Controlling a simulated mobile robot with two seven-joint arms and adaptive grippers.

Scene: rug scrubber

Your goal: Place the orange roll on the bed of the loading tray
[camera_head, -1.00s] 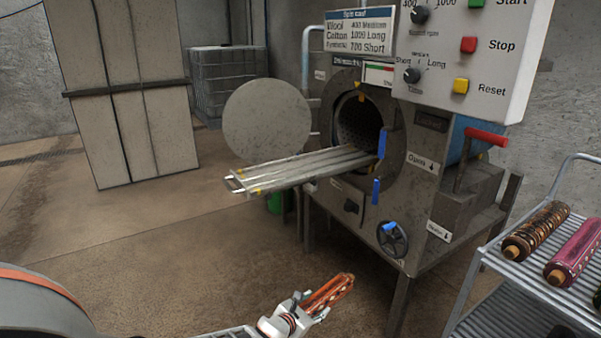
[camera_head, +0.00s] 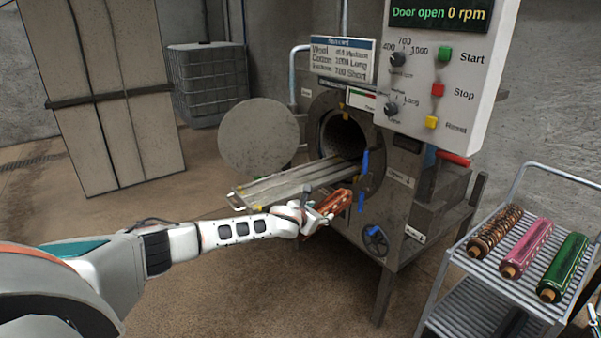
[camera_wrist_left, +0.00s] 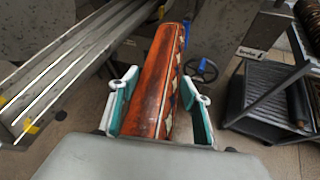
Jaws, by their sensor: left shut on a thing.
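The orange roll (camera_head: 333,203) is held in my left gripper (camera_head: 312,217), which is shut on it. In the left wrist view the roll (camera_wrist_left: 158,85) lies between the two fingers and points away from the wrist. The loading tray (camera_head: 285,187) is a slatted metal bed that sticks out of the machine's round opening. In the left wrist view the tray (camera_wrist_left: 60,75) runs along the left, apart from the roll. The tray bed is bare. My right gripper is not in view.
The grey machine (camera_head: 400,165) has its round door (camera_head: 258,135) swung open behind the tray. Blue handles (camera_head: 364,161) and a handwheel (camera_head: 376,241) are close to the roll. A rack cart (camera_head: 478,266) with three other rolls stands at the right.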

